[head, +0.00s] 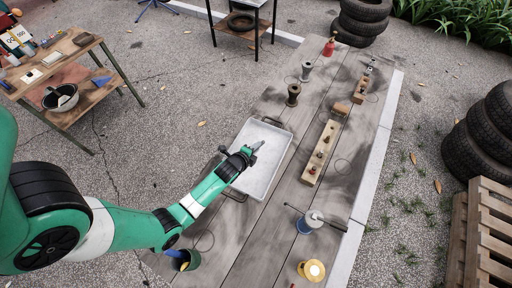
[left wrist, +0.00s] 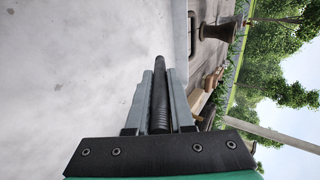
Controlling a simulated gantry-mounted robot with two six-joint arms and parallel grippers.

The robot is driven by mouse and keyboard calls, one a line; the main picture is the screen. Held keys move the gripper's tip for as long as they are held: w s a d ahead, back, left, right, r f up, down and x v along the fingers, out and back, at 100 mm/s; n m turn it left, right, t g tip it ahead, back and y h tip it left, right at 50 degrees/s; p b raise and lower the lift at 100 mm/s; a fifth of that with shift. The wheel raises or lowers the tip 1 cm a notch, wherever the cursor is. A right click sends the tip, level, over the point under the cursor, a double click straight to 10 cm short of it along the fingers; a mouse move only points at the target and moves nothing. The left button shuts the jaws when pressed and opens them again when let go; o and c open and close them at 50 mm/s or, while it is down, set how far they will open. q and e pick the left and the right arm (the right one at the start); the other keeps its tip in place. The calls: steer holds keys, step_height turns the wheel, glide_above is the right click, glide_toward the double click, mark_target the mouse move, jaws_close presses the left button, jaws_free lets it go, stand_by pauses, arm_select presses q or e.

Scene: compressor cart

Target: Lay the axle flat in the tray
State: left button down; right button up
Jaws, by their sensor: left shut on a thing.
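The tray (head: 251,186) is a shallow pale grey metal pan with dark handles, lying on the plank table. My left gripper (head: 257,147) reaches in from the left and is over the tray. In the left wrist view its two grey fingers (left wrist: 159,90) are shut on the axle (left wrist: 159,100), a dark, ribbed rod lying along the fingers with its end past the fingertips. The pale tray floor (left wrist: 90,60) fills the left of that view. I cannot tell whether the axle touches the tray. My right gripper is not in view.
A wooden block with pegs (head: 320,153) stands right of the tray. Dark spools (head: 293,94) stand behind it. A white-and-blue cup with a rod (head: 311,220), a yellow-topped can (head: 311,270) and a green cup (head: 187,260) are nearer the front.

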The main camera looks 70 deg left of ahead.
arm_select(q)
steer(key=shift+f+b, duration=0.4)
steer(key=shift+f, duration=0.45)
steer(key=c, duration=0.7)
jaws_free()
